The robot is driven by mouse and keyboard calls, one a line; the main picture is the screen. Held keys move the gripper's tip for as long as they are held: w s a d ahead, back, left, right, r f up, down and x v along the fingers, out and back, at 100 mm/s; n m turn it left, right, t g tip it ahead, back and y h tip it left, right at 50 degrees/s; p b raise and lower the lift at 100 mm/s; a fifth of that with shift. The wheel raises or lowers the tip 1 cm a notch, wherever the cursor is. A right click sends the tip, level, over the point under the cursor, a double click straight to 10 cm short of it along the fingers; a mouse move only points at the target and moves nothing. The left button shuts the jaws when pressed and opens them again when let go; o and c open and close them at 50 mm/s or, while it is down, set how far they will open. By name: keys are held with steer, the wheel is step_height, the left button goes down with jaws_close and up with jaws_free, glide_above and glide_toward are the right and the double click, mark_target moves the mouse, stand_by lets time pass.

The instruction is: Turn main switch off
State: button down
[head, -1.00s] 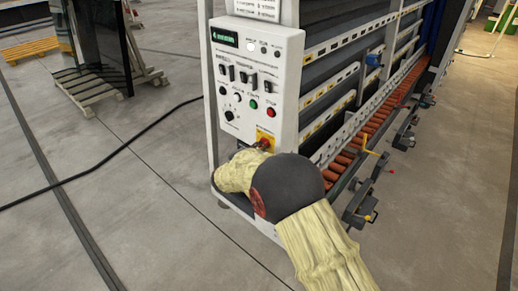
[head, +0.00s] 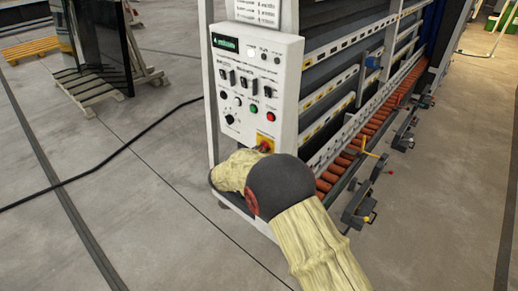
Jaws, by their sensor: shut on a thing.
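The main switch (head: 265,140) is a red rotary knob on a yellow plate, low on the right of the white control panel (head: 242,135). My arm, in a pale yellow cover with a dark round joint, reaches in front of the panel's lower edge. Only a small dark part of my gripper (head: 264,149) shows, right at the switch; the rest is hidden behind my arm. It is shut on the switch knob. The knob's exact angle is too small and covered to read.
The panel also has a lit green display (head: 225,42), several black switches and a red button (head: 270,117). The washer's frame and orange rollers (head: 375,125) stretch away to the right. A black cable (head: 100,165) lies on the open floor at left.

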steer(key=n+p, duration=0.1)
steer(key=p, duration=0.1)
steer(key=n+g+h+p, duration=0.1)
steer(key=n+p, duration=0.1)
steer(key=shift+w+a+r+p, duration=0.1)
steer(key=shift+r+p, duration=0.1)
steer(key=shift+p, duration=0.2)
steer(key=n+g+h+p, duration=0.1)
steer(key=n+h+p, duration=0.1)
steer(key=n+p, duration=0.1)
steer(key=shift+a+f+g, duration=0.1)
steer(key=shift+a+g, duration=0.05)
steer(key=shift+g, duration=0.25)
steer(key=shift+w+a+f+n+g+h+p, duration=0.1)
steer(key=shift+n+g+h+p, duration=0.2)
steer(key=shift+n+h, duration=0.65)
steer(key=shift+w+f+n+g+h+p, duration=0.1)
steer(key=shift+n+g+h, duration=0.4)
steer(key=shift+n, duration=0.85)
steer(key=shift+r, duration=0.15)
steer(key=c, duration=1.9)
jaws_free()
steer(key=shift+s+a, duration=0.1)
steer(key=v, duration=1.1)
steer(key=shift+s+a, duration=0.2)
steer(key=shift+a, duration=0.1)
